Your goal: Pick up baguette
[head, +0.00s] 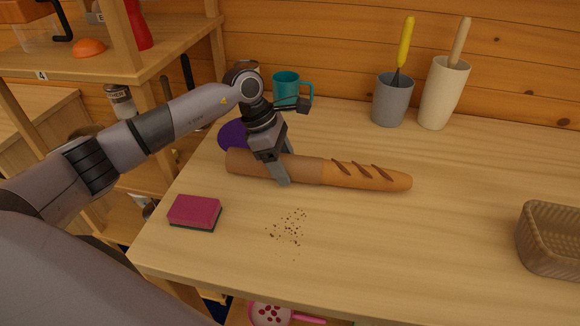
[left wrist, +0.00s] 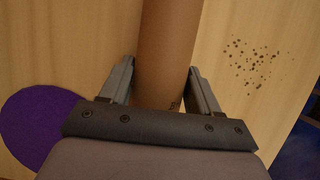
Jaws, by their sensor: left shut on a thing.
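My left gripper (head: 284,174) reaches down from above and is shut on the sleeved part of the baguette. In the left wrist view the two fingers of my left gripper (left wrist: 158,85) stand on either side of the brown sleeve (left wrist: 166,45). I cannot tell whether the baguette is lifted off the table. My right gripper is not in view.
A pink sponge (head: 194,212) and scattered crumbs (head: 289,228) lie in front. A woven basket (head: 550,240) is at the right. The middle right is clear.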

